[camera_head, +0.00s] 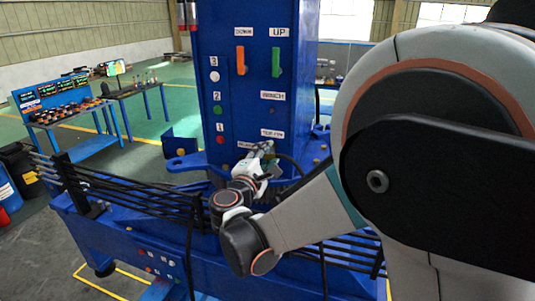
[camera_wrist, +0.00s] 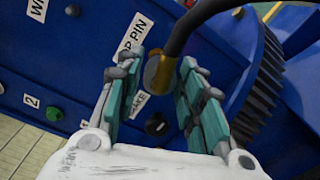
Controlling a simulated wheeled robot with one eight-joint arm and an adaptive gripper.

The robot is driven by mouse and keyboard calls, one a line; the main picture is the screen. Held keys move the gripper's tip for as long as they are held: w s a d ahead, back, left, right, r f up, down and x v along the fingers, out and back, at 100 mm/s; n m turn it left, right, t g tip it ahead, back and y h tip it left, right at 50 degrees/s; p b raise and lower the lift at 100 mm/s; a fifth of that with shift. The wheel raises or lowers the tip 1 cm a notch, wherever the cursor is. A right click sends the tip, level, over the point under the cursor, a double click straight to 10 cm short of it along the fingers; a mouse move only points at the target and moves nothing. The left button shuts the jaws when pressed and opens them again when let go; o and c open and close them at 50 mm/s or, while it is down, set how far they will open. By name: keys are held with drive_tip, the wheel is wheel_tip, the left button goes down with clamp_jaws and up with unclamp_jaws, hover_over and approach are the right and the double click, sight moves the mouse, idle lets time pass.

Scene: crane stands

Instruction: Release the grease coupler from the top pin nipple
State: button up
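The grease coupler (camera_wrist: 160,72) is a brass-coloured piece on the end of a thick black hose (camera_wrist: 205,12) in the wrist view. It lies between the tips of my gripper (camera_wrist: 161,68). The teal-padded fingers stand apart, with a gap visible at the left finger; whether the right finger touches the brass is unclear. The TOP PIN label (camera_wrist: 137,33) is on the blue panel, partly behind the left finger. The nipple itself is hidden. In the head view my gripper (camera_head: 263,156) is at the column's lower front, just below the TOP PIN label (camera_head: 272,133).
The blue column (camera_head: 238,100) carries orange DOWN (camera_head: 240,60) and green UP (camera_head: 276,62) levers. A dark knob (camera_wrist: 156,124) sits near the BRAKE label. A toothed gear (camera_wrist: 262,90) is close on the right.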

sight(264, 159)
clamp_jaws()
drive_tip(key=shift+s, duration=0.1)
drive_tip(key=shift+b+v, duration=0.6)
drive_tip(key=shift+v, duration=1.35)
